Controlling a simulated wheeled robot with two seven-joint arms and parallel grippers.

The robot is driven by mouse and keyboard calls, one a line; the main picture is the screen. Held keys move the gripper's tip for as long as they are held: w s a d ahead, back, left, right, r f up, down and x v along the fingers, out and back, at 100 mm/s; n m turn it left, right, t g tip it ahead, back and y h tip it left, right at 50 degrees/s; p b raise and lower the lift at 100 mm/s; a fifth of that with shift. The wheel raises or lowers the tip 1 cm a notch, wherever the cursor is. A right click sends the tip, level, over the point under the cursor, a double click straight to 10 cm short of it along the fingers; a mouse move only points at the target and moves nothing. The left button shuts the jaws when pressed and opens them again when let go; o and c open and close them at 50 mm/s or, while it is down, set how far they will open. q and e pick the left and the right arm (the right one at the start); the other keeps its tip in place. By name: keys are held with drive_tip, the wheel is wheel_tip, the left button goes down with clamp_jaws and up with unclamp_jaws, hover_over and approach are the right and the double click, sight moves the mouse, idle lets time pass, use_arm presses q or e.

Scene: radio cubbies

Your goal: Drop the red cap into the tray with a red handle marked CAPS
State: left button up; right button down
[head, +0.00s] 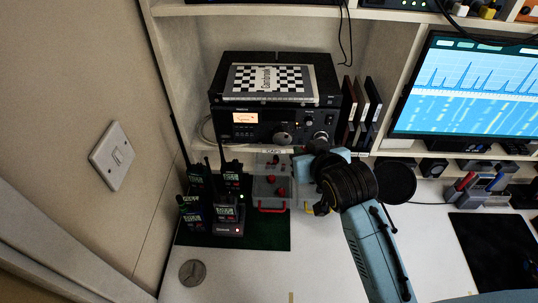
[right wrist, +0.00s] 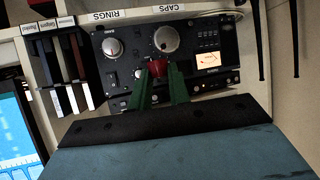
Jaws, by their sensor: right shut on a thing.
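My right gripper (head: 318,160) is in front of the radio's lower right side in the head view, where its fingertips are hidden. In the right wrist view its green fingers (right wrist: 160,85) are shut on the red cap (right wrist: 157,68), held up before the radio front. The clear tray with a red handle (head: 271,209) sits low under the shelf edge, left of the gripper. The CAPS label (head: 275,151) is on the shelf edge above it. Small red pieces show at the tray. My left gripper is not in view.
Handheld radios (head: 228,208) stand on a green mat (head: 265,233) at the left. A round black disc (head: 396,182) is right of my arm. The white desk front is mostly clear.

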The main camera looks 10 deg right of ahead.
drive_tip(key=shift+n+y, duration=0.4)
drive_tip(key=shift+y, duration=0.1)
drive_tip(key=w+a+f+b, duration=0.1)
drive_tip(key=w+f, duration=0.1)
drive_tip(key=f, duration=0.3)
drive_tip(key=w+a+f+b, duration=0.1)
drive_tip(key=f, duration=0.4)
drive_tip(key=w+a+f+b, duration=0.1)
drive_tip(key=w+f, duration=0.1)
drive_tip(key=f, duration=0.3)
drive_tip(key=shift+w+a+f, duration=0.35)
drive_tip(key=shift+a+f, duration=0.05)
drive_tip(key=c, duration=1.2)
unclamp_jaws()
drive_tip(key=shift+c, duration=0.2)
drive_tip(key=p+v, duration=0.2)
drive_tip(key=v, duration=1.1)
drive_tip(key=shift+s, duration=0.2)
drive_tip(key=shift+d+r, duration=0.1)
drive_tip(key=shift+r, duration=0.05)
